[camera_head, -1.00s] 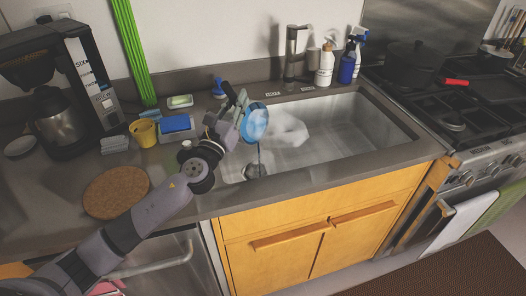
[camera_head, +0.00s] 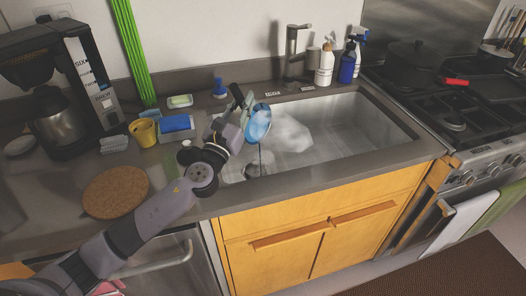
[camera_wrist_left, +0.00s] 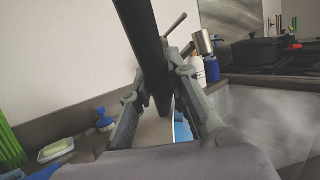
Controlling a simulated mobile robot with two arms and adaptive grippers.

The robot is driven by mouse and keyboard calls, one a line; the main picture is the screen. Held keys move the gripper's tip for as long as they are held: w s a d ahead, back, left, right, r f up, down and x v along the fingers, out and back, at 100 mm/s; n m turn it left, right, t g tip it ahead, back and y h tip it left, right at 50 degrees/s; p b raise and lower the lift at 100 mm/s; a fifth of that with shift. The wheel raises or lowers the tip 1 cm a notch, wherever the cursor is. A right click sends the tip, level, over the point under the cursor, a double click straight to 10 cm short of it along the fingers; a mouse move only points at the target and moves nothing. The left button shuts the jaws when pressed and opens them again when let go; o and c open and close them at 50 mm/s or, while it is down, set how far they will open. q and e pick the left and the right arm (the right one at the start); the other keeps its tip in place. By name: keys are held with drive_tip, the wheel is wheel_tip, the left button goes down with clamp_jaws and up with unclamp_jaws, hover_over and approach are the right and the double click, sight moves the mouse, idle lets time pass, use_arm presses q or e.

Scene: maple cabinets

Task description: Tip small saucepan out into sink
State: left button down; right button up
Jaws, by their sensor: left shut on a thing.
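The small saucepan (camera_head: 258,125), with light blue showing inside it, hangs over the left part of the sink (camera_head: 350,150). It is tipped so that its opening faces right. A thin dark streak shows below it, near the drain. My left gripper (camera_head: 238,112) is shut on the saucepan's handle. In the left wrist view the black handle (camera_wrist_left: 150,50) runs up between the two fingers. Part of the blue (camera_wrist_left: 182,130) shows past the fingers there; the rest of the pan is hidden. My right gripper is not in view.
A faucet (camera_head: 292,52) and spray bottles (camera_head: 347,62) stand behind the sink. The stove (camera_head: 455,115) is at the right.

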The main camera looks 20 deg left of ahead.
use_arm(q)
drive_tip(key=shift+s+d+r+m+h, duration=0.1)
drive_tip(key=shift+s+d+m+h, duration=0.1)
drive_tip(key=shift+d+m+h, duration=0.3)
drive_tip(key=shift+w+a+r+n+y+p, duration=0.2)
drive_tip(key=shift+a+n+y+p, duration=0.1)
drive_tip(key=shift+a+n, duration=0.2)
drive_tip(key=shift+w+a+r+n+y+p, duration=0.1)
drive_tip(key=shift+w+a+n+y+p, duration=0.15)
drive_tip(key=shift+a+n, duration=0.2)
drive_tip(key=shift+w+a+f+n+g+y+p, duration=0.3)
drive_tip(key=shift+w+a+f+n+g+p, duration=1.2)
drive_tip(key=shift+a+n, duration=1.6)
drive_tip(key=shift+w+a+f+n+g+y+p, duration=0.25)
drive_tip(key=shift+w+a+f+n+g+p, duration=0.6)
drive_tip(key=shift+a+f+n+p, duration=2.1)
drive_tip(key=shift+w+a+f+n+g+y+p, duration=0.3)
drive_tip(key=shift+w+a+f+n+g+p, duration=1.1)
drive_tip(key=shift+a, duration=2.9)
drive_tip(key=shift+w+r+n+t, duration=0.2)
drive_tip(key=shift+r+n+t, duration=0.4)
drive_tip(key=shift+r+t, duration=0.1)
